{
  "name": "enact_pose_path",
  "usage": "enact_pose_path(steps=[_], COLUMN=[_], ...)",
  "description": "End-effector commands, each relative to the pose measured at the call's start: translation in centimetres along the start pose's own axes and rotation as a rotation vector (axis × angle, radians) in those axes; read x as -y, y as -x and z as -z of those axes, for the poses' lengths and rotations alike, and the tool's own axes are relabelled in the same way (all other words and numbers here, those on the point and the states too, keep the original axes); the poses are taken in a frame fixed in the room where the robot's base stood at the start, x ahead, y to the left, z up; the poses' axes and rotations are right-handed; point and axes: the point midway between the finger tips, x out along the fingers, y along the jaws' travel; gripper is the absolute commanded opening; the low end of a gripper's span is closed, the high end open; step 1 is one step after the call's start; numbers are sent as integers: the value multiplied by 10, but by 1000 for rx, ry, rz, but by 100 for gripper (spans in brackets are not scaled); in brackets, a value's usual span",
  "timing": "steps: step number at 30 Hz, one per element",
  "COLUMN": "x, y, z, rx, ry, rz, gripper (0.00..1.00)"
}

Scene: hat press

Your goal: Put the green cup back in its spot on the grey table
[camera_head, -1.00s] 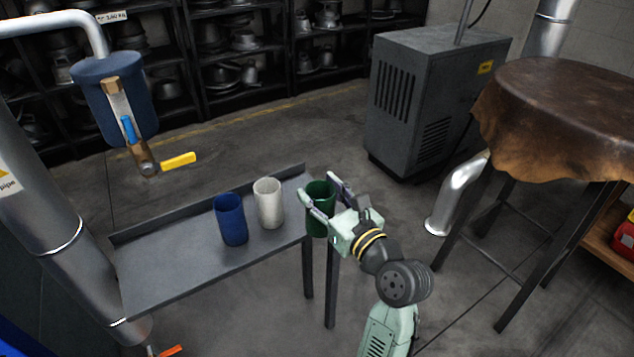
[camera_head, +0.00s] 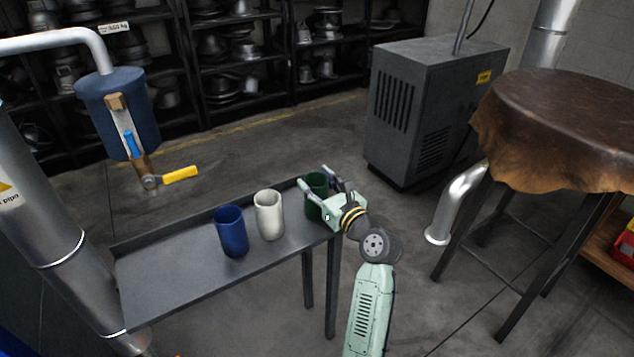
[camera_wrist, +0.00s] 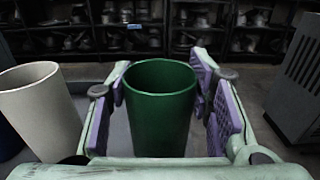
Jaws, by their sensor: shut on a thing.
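The green cup (camera_head: 316,186) is upright between the fingers of my gripper (camera_head: 322,186), at the right end of the grey table (camera_head: 180,276). My gripper is shut on it. In the wrist view the green cup (camera_wrist: 160,108) stands between the two purple-padded fingers, its open top showing. The grey table top shows behind and left of it. My gripper hides the cup's lower part in the head view, so I cannot tell whether its base touches the table. The white cup (camera_head: 269,215) stands just left of it, apart.
A blue cup (camera_head: 231,231) stands left of the white cup. The table has a raised back edge. A grey machine cabinet (camera_head: 425,110) stands behind at right, and a stool with a brown leather cover (camera_head: 570,125) is farther right. The table's left part is bare.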

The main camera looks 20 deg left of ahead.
Motion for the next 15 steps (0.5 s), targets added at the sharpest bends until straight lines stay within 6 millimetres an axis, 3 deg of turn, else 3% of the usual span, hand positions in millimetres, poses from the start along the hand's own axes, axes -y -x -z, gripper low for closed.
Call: enact_pose_path(steps=[10,11,15], x=[0,0,0], y=[0,0,0], z=[3,3,3], rx=[1,0,0], ry=[-1,-1,0], rz=[0,-1,0], gripper=[0,48,57])
